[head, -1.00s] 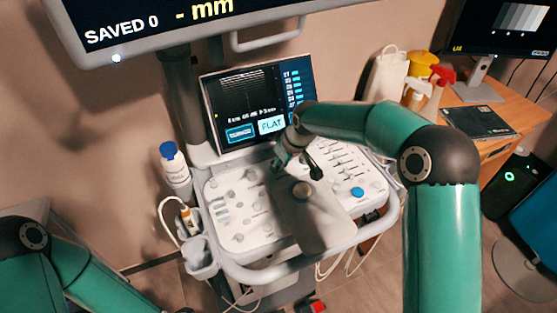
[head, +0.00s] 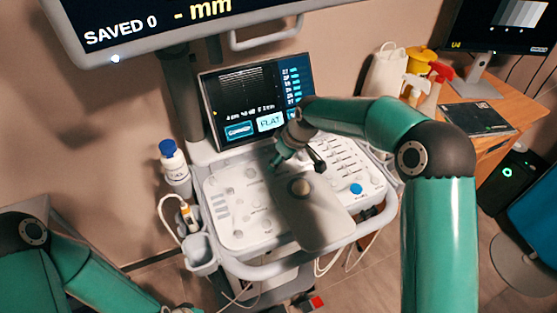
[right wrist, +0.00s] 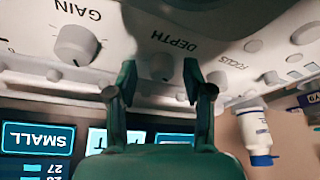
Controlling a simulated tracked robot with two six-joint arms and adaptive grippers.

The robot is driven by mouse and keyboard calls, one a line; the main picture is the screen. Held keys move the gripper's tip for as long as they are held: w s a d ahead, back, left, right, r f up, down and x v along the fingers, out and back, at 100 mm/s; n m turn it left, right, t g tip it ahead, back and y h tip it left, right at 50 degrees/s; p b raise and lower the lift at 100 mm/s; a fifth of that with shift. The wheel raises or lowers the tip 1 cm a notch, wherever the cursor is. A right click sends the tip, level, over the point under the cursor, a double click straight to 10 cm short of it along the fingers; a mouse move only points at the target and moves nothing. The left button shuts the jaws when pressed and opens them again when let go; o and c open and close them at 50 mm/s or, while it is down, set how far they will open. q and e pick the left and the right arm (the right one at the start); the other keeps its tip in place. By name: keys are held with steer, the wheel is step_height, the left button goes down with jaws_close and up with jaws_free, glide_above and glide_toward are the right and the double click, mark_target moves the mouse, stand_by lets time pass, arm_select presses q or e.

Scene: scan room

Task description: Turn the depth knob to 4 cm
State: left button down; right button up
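The depth knob (right wrist: 160,66) is a pale round knob below the upside-down DEPTH label in the right wrist view. My right gripper (right wrist: 158,84) is open, its two dark fingers on either side of the knob with a gap showing at each side. In the head view my right gripper (head: 281,160) points down at the back of the white console panel (head: 235,205), and the arm hides the knob. The console screen (head: 258,98) shows a grey scan image and a small line that appears to begin with 4 cm. My left gripper is not visible.
The GAIN knob (right wrist: 75,45) and the FOCUS control (right wrist: 217,78) flank the depth knob. A blue-capped bottle (head: 174,165) stands left of the console. A large monitor (head: 190,22) hangs above. A wooden desk (head: 497,118) with spray bottles is at right.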

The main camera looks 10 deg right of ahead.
steer(key=v, duration=1.2)
steer(key=shift+f, duration=0.1)
stand_by(0.4)
